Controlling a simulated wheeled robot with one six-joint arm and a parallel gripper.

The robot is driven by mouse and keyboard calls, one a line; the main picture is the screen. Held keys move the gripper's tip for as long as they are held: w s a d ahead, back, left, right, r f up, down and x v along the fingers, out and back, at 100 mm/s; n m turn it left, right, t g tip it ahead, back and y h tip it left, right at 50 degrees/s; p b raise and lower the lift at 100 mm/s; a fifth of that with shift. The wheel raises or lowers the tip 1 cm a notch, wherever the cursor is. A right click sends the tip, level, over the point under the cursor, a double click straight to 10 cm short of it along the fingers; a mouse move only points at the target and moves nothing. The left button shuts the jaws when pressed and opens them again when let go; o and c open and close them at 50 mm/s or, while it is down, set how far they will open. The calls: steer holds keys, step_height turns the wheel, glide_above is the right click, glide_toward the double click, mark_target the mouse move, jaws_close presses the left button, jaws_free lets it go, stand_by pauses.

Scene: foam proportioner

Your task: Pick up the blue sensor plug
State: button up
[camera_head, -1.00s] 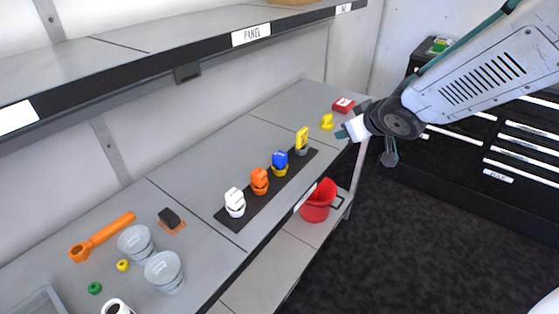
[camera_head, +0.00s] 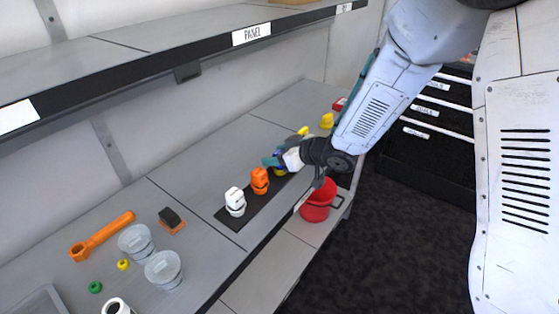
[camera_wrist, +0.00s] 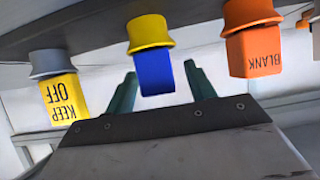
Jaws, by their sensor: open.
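The blue sensor plug (camera_wrist: 156,73) sits in a yellow socket (camera_wrist: 148,32) and shows inverted in the wrist view. My gripper (camera_wrist: 160,71) is open, with its green fingers on either side of the blue plug and a visible gap at each side. In the head view my gripper (camera_head: 273,158) is over the black strip. It hides most of the blue plug there, and only a bit of the yellow socket (camera_head: 280,172) shows.
An orange plug marked BLANK (camera_wrist: 259,52) and a yellow KEEP OFF plug (camera_wrist: 62,99) flank the blue one. A white plug (camera_head: 235,201) stands farther along the black strip (camera_head: 228,218). A red bucket (camera_head: 317,207) is below the bench edge. A shelf (camera_head: 190,55) overhangs the bench.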

steer(key=shift+w+a+f, duration=0.2)
steer(key=shift+w+a, duration=0.05)
steer(key=shift+a, duration=0.1)
steer(key=shift+c, duration=0.3)
steer(key=c, duration=1)
steer(key=shift+r, duration=0.1)
